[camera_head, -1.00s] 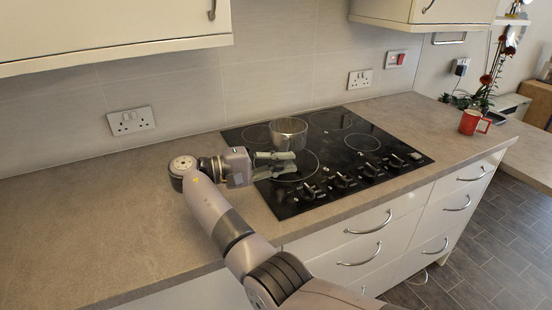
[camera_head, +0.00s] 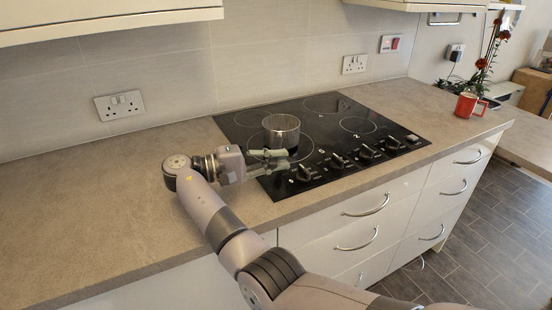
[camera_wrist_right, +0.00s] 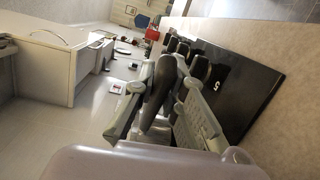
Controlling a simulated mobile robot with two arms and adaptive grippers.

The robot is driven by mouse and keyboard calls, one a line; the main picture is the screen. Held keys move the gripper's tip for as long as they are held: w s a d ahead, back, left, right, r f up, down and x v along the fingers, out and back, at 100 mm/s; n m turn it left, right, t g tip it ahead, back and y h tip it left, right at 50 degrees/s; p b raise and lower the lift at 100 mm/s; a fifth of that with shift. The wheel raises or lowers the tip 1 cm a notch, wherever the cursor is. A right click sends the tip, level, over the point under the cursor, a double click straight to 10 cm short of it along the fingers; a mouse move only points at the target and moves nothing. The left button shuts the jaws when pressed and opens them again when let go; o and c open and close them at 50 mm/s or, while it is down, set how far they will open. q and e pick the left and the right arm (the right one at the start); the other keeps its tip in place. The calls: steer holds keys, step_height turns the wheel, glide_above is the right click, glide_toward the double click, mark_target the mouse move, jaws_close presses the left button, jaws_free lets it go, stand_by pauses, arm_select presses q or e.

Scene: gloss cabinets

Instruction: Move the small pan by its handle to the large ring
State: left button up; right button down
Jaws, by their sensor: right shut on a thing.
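The small pan (camera_head: 281,132) is a shiny metal pot on or just above the black hob, upright as far as I can tell. It overlaps the rear left part of the front left ring (camera_head: 307,146), which looks the largest of the rings. My right gripper (camera_head: 270,159) is at the near left side of the pan, with its fingers shut on the handle. In the right wrist view the dark handle (camera_wrist_right: 156,92) lies between the fingers. The pan's body is not clear there. My left gripper is out of view.
The hob (camera_head: 340,141) has other rings behind and to the right, and a row of knobs (camera_head: 335,160) along its front. A red mug (camera_head: 465,105) stands at the counter's right end. The left counter (camera_head: 90,200) is bare. Wall cupboards (camera_head: 110,15) hang above.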

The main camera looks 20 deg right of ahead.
steer(key=shift+f+b, duration=0.45)
steer(key=shift+f, duration=0.05)
steer(key=c, duration=1.6)
jaws_free()
steer(key=shift+c, duration=0.2)
steer(key=shift+o, duration=0.4)
steer(key=shift+f, duration=0.15)
